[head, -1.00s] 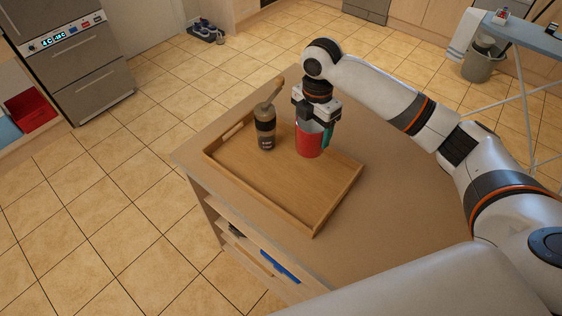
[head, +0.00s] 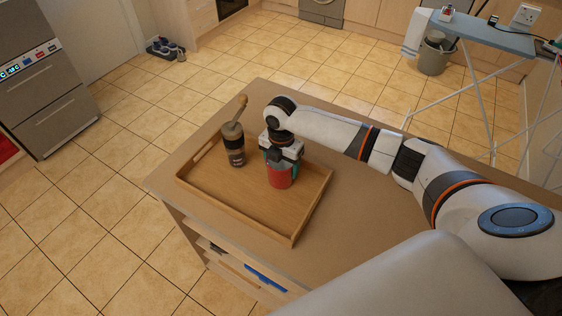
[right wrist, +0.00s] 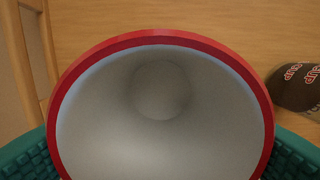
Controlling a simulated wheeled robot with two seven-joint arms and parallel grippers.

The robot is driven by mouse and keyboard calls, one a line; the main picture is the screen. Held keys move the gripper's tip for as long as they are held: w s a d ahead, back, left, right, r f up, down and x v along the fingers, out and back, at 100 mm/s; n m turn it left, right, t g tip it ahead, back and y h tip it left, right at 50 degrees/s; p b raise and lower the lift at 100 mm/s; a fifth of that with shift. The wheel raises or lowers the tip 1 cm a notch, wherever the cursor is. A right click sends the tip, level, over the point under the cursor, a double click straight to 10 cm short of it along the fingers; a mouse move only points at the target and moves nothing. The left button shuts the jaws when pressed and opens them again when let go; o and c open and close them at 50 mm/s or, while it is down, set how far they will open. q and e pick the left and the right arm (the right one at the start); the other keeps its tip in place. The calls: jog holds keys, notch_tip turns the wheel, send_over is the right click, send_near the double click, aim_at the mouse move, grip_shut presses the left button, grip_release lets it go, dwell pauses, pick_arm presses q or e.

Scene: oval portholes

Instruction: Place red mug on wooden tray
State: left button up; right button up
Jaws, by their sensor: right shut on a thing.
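The red mug (head: 279,179) is upright over the right half of the wooden tray (head: 240,217), at or just above its floor. I cannot tell for sure whether its base touches. My right gripper (head: 281,166) is shut on the mug from above. In the right wrist view the red rim and pale, empty inside of the mug (right wrist: 165,90) fill the middle, with a green finger pad on each side. The tray floor (right wrist: 200,18) shows behind it. My left gripper is not in view.
A brown bottle-like container (head: 235,150), labelled in the right wrist view (right wrist: 300,88), stands on the tray left of the mug. The counter (head: 350,230) is clear right of the tray.

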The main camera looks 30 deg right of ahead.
jog(key=shift+f, duration=0.1)
jog(key=o, duration=1.2)
jog(key=shift+c, duration=0.2)
jog(key=shift+r, duration=0.55)
notch_tip(320, 180, up, 11)
jog(key=b, duration=0.2)
